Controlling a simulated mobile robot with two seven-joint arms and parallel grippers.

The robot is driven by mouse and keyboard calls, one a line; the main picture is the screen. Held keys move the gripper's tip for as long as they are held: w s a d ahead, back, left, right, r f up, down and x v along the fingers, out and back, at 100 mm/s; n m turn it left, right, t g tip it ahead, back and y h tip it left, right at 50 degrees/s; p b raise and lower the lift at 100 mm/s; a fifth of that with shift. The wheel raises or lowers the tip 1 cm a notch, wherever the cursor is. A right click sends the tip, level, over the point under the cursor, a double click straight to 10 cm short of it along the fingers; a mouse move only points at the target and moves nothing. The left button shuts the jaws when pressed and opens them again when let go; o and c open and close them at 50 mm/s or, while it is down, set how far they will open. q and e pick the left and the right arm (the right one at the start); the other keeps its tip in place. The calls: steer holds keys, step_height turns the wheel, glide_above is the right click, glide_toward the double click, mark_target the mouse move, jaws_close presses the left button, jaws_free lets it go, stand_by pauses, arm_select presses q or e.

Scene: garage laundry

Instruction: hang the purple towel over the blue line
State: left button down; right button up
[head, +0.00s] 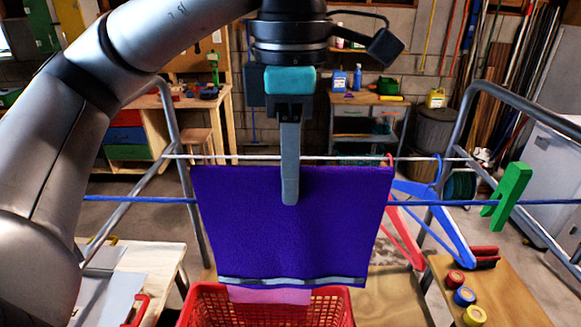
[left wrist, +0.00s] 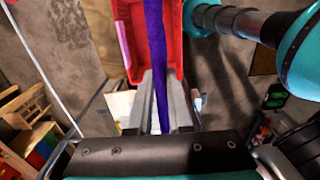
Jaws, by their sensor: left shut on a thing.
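The purple towel (head: 250,230) hangs flat from my left gripper (head: 290,198), which is shut on its top edge. A pale stripe crosses its lower part. The blue line (head: 135,199) runs left to right and is hidden where the towel covers it. The towel's top edge is above the line's level; its lower edge is below. I cannot tell if they touch. In the left wrist view the towel (left wrist: 156,50) shows edge-on between the fingers (left wrist: 160,105). My right gripper is not in view.
A white line (head: 235,157) runs behind the towel. Red and blue hangers (head: 440,215) and a green clothespin (head: 511,190) hang at the right. A red basket (head: 265,310) stands below, a pink cloth (head: 268,295) in it. Tape rolls (head: 464,296) lie on the right bench.

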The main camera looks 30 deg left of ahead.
arm_select(q)
steer(key=shift+f+b, duration=1.3)
steer(key=shift+f, duration=0.5)
steer(key=c, duration=0.8)
jaws_free()
steer(key=shift+o, duration=0.2)
steer(key=shift+r, duration=0.1)
step_height(320, 180, up, 15)
steer(key=p, duration=0.5)
steer(key=shift+p, duration=0.4)
